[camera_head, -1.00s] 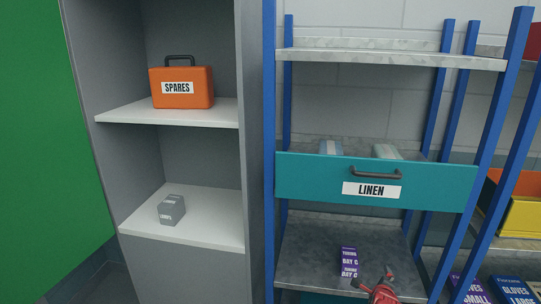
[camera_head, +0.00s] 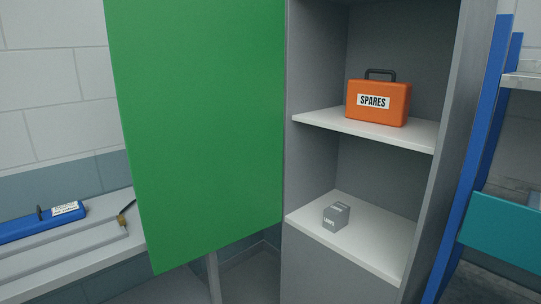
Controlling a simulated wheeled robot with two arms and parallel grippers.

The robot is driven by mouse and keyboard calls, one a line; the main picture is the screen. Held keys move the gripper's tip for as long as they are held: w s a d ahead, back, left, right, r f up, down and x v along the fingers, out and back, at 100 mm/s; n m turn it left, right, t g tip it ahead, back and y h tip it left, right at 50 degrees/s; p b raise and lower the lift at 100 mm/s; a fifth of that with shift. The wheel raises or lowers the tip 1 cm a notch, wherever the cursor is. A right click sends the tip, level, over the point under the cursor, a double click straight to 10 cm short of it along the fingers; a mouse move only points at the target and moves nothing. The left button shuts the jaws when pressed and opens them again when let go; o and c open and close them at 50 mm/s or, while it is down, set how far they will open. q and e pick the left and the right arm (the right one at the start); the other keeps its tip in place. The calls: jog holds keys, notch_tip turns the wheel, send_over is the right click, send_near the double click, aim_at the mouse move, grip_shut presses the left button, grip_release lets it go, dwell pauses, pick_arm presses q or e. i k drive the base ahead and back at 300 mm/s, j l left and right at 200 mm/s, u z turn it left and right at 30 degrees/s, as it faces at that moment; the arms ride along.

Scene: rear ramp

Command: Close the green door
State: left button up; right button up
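The green door (camera_head: 200,130) stands wide open at the left side of a grey cabinet (camera_head: 458,130). Its flat green face is toward me, and no handle shows on it. The cabinet's inside is exposed. Neither of my grippers is in the head view.
A bench (camera_head: 75,250) with a blue case (camera_head: 42,222) is at left. A blue-framed rack (camera_head: 478,150) with a teal drawer (camera_head: 505,228) is at right.

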aim_at(198, 85)
jog(key=j+z, duration=0.15)
jog(key=j, duration=0.4)
jog(key=k+j+z, duration=0.1)
jog(key=j, duration=0.4)
jog(key=k+j+z, duration=0.15)
jog(key=j, duration=0.35)
jog(key=i, duration=0.05)
